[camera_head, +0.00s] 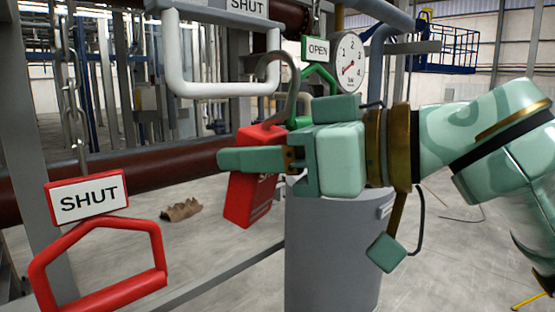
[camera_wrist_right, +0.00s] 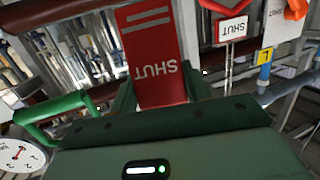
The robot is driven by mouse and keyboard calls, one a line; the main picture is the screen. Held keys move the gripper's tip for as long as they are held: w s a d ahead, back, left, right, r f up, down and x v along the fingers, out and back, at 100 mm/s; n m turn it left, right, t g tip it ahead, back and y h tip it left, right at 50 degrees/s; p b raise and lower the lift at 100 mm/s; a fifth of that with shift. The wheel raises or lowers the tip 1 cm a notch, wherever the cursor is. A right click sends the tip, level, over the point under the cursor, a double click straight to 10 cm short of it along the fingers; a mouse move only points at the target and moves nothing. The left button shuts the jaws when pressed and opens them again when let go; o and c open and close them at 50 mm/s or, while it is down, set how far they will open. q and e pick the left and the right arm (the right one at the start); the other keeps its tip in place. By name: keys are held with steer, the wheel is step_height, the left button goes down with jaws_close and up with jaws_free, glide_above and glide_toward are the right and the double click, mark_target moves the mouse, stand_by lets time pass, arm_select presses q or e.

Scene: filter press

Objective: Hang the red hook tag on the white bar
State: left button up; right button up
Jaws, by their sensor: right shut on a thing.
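The red hook tag (camera_head: 241,200) is a red block with a grey curved hook (camera_head: 290,80) on top. My right gripper (camera_head: 250,160) is shut on the block and holds it in the air, slightly tilted, hook upward. The block also shows between the fingers in the right wrist view (camera_wrist_right: 155,60), with its lettering upside down. The white bar (camera_head: 222,89) is a U-shaped handle at the upper left of the tag. The hook's curve overlaps the bar's right leg in the picture; I cannot tell whether they touch. My left gripper is not in view.
A red handle with a SHUT sign (camera_head: 88,200) hangs at the lower left beside a chain (camera_head: 72,85). A green handle (camera_head: 318,75) with an OPEN sign and a gauge (camera_head: 348,62) are behind my gripper. A grey cylinder (camera_head: 330,250) stands below it.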

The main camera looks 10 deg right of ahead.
steer(key=shift+w+a+r, duration=0.35)
steer(key=shift+w+a, duration=0.1)
steer(key=shift+w, duration=0.1)
steer(key=shift+w+a+r, duration=0.3)
steer(key=shift+w+a, duration=0.1)
steer(key=shift+w, duration=0.15)
steer(key=shift+w+a+f, duration=0.45)
steer(key=shift+w+a, duration=0.05)
steer(key=shift+w, duration=0.2)
steer(key=shift+w+a+f, duration=0.45)
steer(key=shift+w, duration=0.25)
steer(key=shift+w+a+f, duration=0.45)
steer(key=shift+w+a, duration=0.05)
steer(key=shift+w, duration=0.2)
steer(key=o, duration=1.1)
steer(key=shift+s+d, duration=0.1)
